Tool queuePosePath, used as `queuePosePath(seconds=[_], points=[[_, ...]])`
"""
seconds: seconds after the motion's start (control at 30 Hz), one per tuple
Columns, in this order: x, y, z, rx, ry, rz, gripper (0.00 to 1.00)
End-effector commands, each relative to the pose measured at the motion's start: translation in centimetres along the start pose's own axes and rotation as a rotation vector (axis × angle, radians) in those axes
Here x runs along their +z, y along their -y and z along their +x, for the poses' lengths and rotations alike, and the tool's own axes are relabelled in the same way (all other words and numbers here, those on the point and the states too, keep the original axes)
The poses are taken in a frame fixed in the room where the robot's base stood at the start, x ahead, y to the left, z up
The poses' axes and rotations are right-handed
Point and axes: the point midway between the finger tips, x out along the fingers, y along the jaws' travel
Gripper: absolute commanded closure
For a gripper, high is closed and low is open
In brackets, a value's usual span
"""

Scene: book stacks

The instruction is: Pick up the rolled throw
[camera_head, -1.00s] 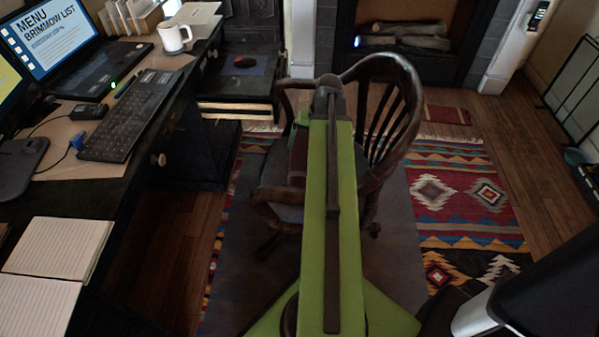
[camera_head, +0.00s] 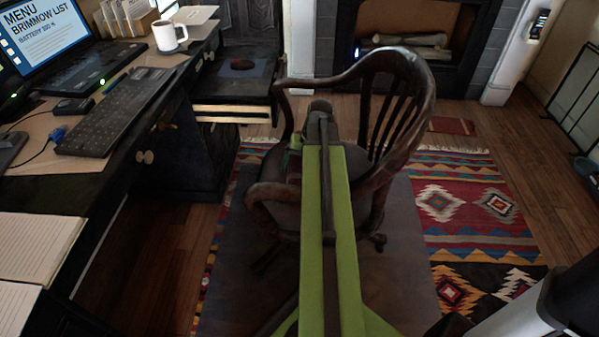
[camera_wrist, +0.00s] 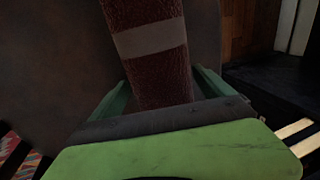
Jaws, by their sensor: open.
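The rolled throw (camera_wrist: 150,55) is a dark red, nubby roll with a pale grey band around it. In the wrist view it runs from the top edge down to my gripper (camera_wrist: 162,92). My gripper is open, with one green finger on each side of the roll and a gap beside it. The near end of the roll is hidden behind my gripper's body. In the head view, my green arm reaches over the wooden armchair (camera_head: 405,165) and hides most of the seat. Only a dark reddish sliver shows left of the arm.
The chair's curved back and armrests surround the seat closely. A dark desk (camera_head: 60,195) with a laptop, keyboard (camera_head: 115,110) and white mug (camera_head: 169,37) stands at left. A patterned rug (camera_head: 455,205) lies under and right of the chair. A fireplace (camera_head: 405,60) is behind.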

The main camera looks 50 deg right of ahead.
Motion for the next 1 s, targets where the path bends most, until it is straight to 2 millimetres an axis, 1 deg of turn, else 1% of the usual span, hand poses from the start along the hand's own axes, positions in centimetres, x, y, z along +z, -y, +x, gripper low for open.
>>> queuePosePath(seconds=[0.07,0.17,0.5,0.6,0.87,1.0], points=[[0.0,0.1,-0.2,0.000,0.000,0.000,0.09],[0.0,0.1,-0.2,0.000,0.000,0.000,0.21],[0.0,0.1,-0.1,0.001,0.001,0.000,0.66],[0.0,0.1,-0.2,0.001,0.001,0.000,0.76],[0.0,0.1,-0.4,0.001,0.001,0.000,0.76],[0.0,0.4,-1.6,0.000,0.001,-0.001,0.76]])
